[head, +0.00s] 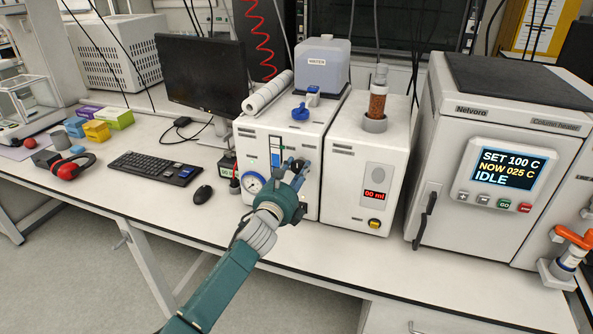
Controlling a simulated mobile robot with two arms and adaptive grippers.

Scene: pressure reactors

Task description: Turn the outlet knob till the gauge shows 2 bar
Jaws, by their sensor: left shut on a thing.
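A round pressure gauge (252,183) with a white dial sits low on the front of a white unit (263,134). The dial is too small for me to read its needle. My left gripper (296,168) is at the lower right of this front, just right of the gauge, its fingers shut on what looks like the outlet knob. The gripper hides the knob almost wholly, so its turn angle cannot be seen. My right gripper is out of view.
Right of the white unit stands a second white unit (368,150) with a red display, then a large column heater (480,140). Left are a mouse (202,194), keyboard (155,167), monitor (203,75) and red ear defenders (72,166). The bench front strip is mostly clear.

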